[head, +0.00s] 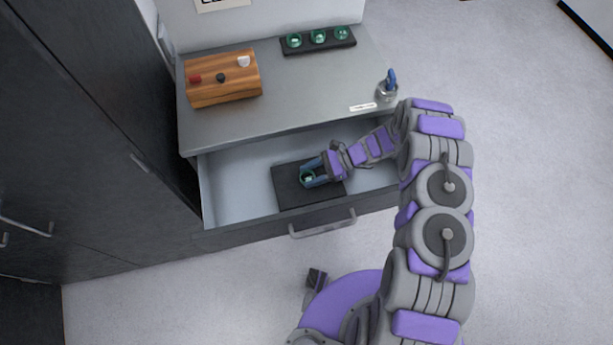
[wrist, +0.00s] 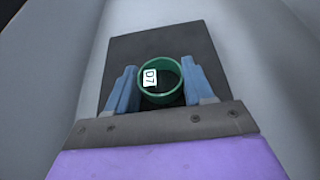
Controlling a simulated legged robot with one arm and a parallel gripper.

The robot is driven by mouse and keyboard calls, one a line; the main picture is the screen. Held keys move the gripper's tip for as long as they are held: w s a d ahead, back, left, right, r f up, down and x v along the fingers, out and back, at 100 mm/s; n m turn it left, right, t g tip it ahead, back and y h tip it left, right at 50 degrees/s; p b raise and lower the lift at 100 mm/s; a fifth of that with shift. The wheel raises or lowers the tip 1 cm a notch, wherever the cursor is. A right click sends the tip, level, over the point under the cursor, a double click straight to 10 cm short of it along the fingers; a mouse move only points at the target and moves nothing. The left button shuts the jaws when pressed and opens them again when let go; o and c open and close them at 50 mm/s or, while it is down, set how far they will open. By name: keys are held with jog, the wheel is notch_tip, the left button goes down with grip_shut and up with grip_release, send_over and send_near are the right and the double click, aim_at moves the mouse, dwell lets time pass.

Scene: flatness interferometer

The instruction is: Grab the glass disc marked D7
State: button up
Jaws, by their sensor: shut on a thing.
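The glass disc marked D7 (wrist: 172,79) is a round green-rimmed piece with a white label reading D7, seen in the wrist view. It also shows as a small green ring in the head view (head: 307,178), over the dark pad in the open drawer. My gripper (head: 313,176) is inside the drawer, and its two blue fingers (wrist: 160,88) stand on either side of the disc, shut on it. I cannot tell whether the disc still touches the pad.
The dark pad (head: 294,195) lies in the open drawer (head: 238,182). On the grey top (head: 310,88) stand a wooden block (head: 222,88) with knobs, a black rack (head: 333,46) with three green discs, and a jar with a blue item (head: 388,88). Dark cabinets (head: 90,130) stand left.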

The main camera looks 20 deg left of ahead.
jog(key=shift+d, duration=0.2)
jog(key=shift+c, duration=1.1)
